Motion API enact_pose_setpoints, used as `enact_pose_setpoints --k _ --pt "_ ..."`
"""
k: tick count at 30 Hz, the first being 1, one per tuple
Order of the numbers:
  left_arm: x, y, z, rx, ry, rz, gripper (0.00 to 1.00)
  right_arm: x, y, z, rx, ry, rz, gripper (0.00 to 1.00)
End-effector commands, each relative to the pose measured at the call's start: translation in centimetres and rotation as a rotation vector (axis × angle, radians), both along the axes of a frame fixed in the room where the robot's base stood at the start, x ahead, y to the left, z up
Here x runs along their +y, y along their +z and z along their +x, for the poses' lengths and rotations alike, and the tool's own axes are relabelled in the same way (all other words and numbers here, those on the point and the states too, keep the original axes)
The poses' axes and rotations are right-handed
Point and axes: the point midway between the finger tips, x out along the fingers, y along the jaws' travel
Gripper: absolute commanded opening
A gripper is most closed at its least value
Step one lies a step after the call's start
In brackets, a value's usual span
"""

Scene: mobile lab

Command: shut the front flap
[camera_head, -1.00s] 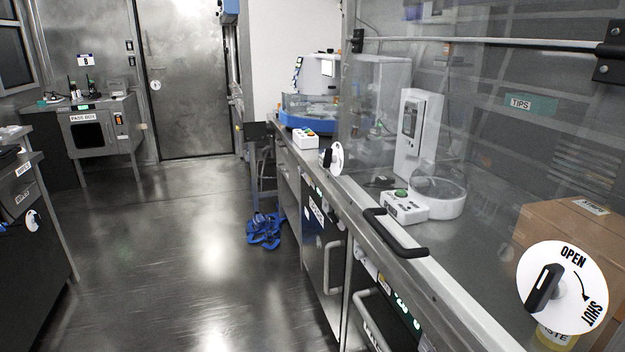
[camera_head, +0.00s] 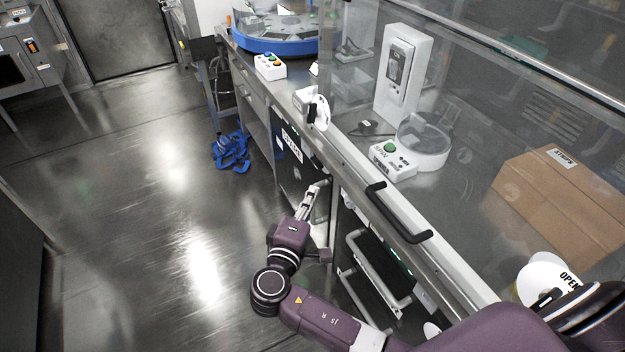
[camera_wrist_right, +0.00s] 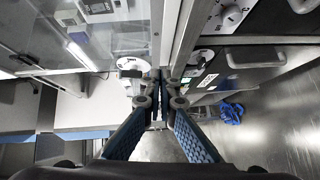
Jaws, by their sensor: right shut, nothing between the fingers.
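A large clear panel (camera_head: 455,195) stands along the front of the bench hood, with a black bar handle (camera_head: 400,222) at its lower edge. I take it to be the front flap; I cannot tell whether it is fully shut. A white OPEN/SHUT dial (camera_head: 535,284) is at the lower right, partly covered by my arm. Another white disc with a black knob (camera_head: 319,111) is at the panel's far end. My right gripper (camera_head: 314,188) is shut and empty, beside the cabinet fronts, left of and below the handle. It also shows in the wrist view (camera_wrist_right: 157,75). My left gripper is out of view.
Behind the panel are a cardboard box (camera_head: 560,205), a white device (camera_head: 402,75) and a small unit with a green button (camera_head: 392,160). Blue straps (camera_head: 230,150) lie on the floor, which is mostly clear at left.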

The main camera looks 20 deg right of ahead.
Motion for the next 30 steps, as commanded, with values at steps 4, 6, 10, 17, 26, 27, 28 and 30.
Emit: enact_pose_setpoints --k 4,6,10,17,26,27,28,30 --pt "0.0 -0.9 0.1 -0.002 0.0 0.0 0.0 -2.0 -0.5 2.3 -0.003 -0.002 -0.003 0.0" --pt "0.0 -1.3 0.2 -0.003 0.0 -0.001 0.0 -3.0 -0.6 3.5 -0.003 -0.002 -0.002 0.0" --pt "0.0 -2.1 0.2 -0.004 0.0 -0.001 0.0 -4.8 -0.9 5.6 -0.003 -0.001 -0.001 0.0" --pt "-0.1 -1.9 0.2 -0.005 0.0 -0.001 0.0 -8.1 -1.2 6.6 0.001 -0.001 0.001 0.0" --pt "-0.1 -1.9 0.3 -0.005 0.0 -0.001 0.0 -9.4 -1.4 6.7 0.001 0.001 0.003 0.0" --pt "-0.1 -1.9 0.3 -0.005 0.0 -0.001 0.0 -9.4 -1.4 6.7 0.001 0.001 0.003 0.0" --pt "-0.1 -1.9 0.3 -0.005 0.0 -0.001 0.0 -9.4 -1.4 6.7 0.001 0.001 0.003 0.0" --pt "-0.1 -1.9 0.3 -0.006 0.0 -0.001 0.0 -9.4 -1.4 6.7 0.001 0.001 0.003 0.0"
